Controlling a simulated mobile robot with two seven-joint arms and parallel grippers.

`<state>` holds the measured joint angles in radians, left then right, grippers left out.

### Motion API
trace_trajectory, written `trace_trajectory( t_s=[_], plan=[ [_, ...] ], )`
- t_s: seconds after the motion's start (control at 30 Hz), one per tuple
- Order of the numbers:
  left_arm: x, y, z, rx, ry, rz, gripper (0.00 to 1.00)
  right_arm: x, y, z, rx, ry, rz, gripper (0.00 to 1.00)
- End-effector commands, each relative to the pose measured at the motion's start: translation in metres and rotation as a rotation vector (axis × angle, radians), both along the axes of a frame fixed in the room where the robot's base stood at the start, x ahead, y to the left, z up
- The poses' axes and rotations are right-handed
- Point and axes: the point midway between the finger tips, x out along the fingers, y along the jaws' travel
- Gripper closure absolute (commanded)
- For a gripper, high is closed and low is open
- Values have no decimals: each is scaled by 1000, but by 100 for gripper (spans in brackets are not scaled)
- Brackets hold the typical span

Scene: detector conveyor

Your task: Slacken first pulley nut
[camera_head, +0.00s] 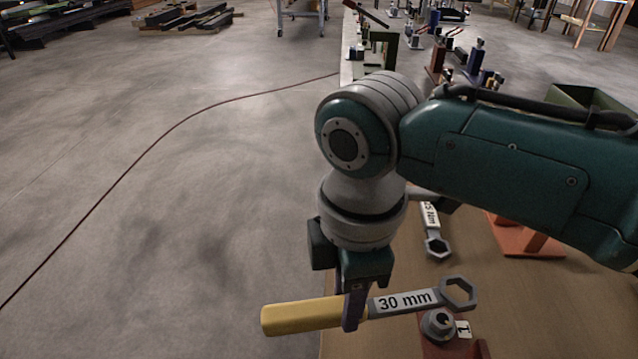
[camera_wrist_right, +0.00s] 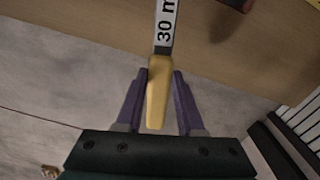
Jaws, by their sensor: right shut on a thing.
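My right gripper (camera_head: 355,306) is shut on the yellow handle of the 30 mm wrench (camera_head: 302,315). The wrench lies about level, its hexagonal ring end pointing right. In the right wrist view the handle of the wrench (camera_wrist_right: 158,90) sits between the purple fingers of the right gripper (camera_wrist_right: 157,88). The ring end is just above the grey pulley nut (camera_head: 438,324) in the picture, beside a tag marked 1, and appears apart from it. The nut sits on a reddish-brown mount (camera_head: 450,349). My left gripper is not in view.
A green bin (camera_head: 580,97) is farther back. Open concrete floor (camera_head: 180,220) lies left of the table.

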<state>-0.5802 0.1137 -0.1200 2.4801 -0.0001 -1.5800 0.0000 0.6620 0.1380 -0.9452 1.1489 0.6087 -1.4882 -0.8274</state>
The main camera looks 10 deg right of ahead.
Motion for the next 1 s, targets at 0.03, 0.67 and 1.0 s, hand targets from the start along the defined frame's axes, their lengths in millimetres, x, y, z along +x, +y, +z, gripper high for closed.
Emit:
trace_trajectory(
  t_s=[0.03,0.67,1.0],
  plan=[
    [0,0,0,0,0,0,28,0,0,0,1,-1,0,100],
    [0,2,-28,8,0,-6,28,0,0,-38,-2,0,0,100],
    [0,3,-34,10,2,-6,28,0,0,-46,-1,-1,0,100]
  ],
)
